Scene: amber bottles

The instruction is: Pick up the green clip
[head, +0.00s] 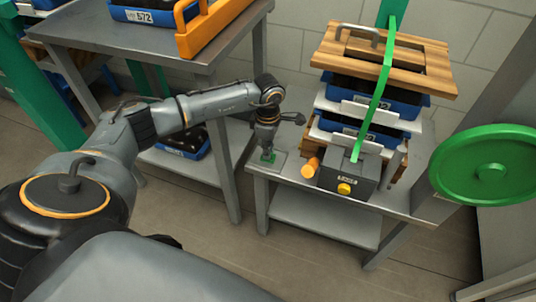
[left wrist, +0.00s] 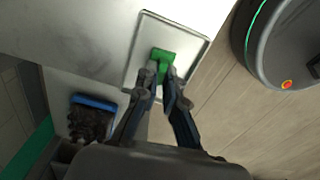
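The green clip (head: 268,155) is small and lies in a shallow grey tray (head: 279,163) at the left end of the grey workbench. In the left wrist view the clip (left wrist: 164,55) shows a wide green head with a narrower part toward my fingers. My left gripper (head: 267,150) points down over the tray. In the left wrist view its two fingertips (left wrist: 161,72) are slightly apart, one on each side of the clip's narrow part. I cannot tell whether they press on it. My right gripper is not in view.
A second table (head: 150,38) stands at the upper left. A green disc (head: 487,165) is at right.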

